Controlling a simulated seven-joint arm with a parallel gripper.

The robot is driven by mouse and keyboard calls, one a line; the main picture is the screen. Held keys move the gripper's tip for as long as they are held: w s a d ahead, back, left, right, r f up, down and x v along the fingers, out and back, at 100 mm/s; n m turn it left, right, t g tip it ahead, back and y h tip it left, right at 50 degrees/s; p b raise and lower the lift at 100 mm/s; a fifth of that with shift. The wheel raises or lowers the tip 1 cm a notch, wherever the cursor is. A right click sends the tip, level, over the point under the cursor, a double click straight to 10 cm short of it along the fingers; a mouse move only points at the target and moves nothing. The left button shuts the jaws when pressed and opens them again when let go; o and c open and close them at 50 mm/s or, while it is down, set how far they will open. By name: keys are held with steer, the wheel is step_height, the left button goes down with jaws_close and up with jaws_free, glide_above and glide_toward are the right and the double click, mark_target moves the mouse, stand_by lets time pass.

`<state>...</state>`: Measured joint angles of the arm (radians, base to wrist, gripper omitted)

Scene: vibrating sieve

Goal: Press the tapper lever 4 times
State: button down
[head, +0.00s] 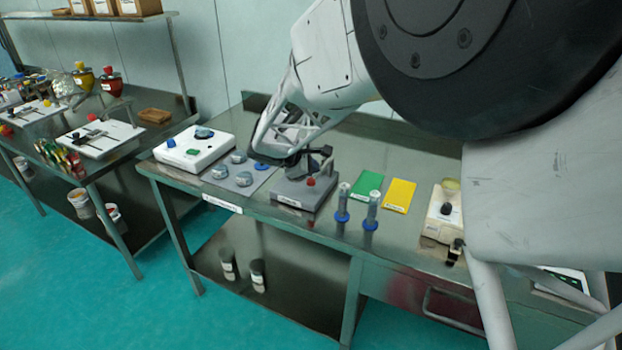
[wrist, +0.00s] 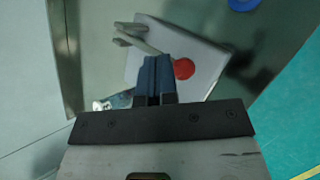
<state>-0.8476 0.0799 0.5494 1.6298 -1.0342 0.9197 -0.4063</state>
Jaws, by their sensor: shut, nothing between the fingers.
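The tapper is a grey block (head: 301,193) with a red knob (head: 310,182) on top and a dark upright part (head: 322,158) at its back right. My gripper (head: 290,158) is just above its back left side and hides part of it. In the wrist view the tapper's pale top (wrist: 205,52) lies beyond the shut, empty fingers (wrist: 157,62). The red knob (wrist: 184,68) shows right beside the fingertips. A pale forked bar (wrist: 138,40) runs just past the tips; whether they touch it I cannot tell.
To the right stand two blue-based tubes (head: 342,203), a green card (head: 367,185), a yellow card (head: 399,195) and a cream device (head: 441,218).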

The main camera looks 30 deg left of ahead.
mark_target(312, 179)
steer(key=shift+f, duration=1.7)
stand_by(2.9)
steer(key=shift+r, duration=1.7)
steer(key=shift+r, duration=0.15)
steer(key=shift+r, duration=2.35)
